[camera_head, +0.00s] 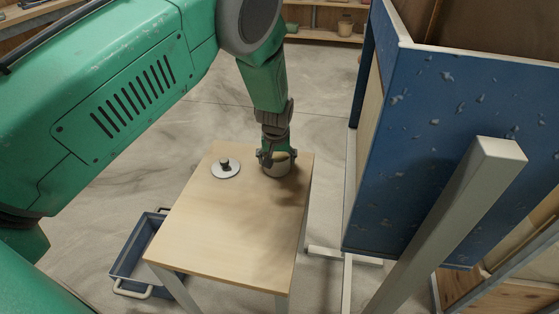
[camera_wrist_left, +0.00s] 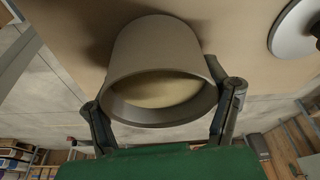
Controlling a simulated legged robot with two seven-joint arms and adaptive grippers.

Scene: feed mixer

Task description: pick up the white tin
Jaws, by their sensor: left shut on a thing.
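I cannot tell whether the tin touches the table. My right gripper is not in view.
A round lid (camera_head: 226,169) with a dark knob lies left of the tin on the table (camera_head: 215,231). A blue crate (camera_head: 130,266) stands on the floor at left. A large blue panel (camera_head: 450,130) with a grey post (camera_head: 445,225) stands close at right. The table's front is clear.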

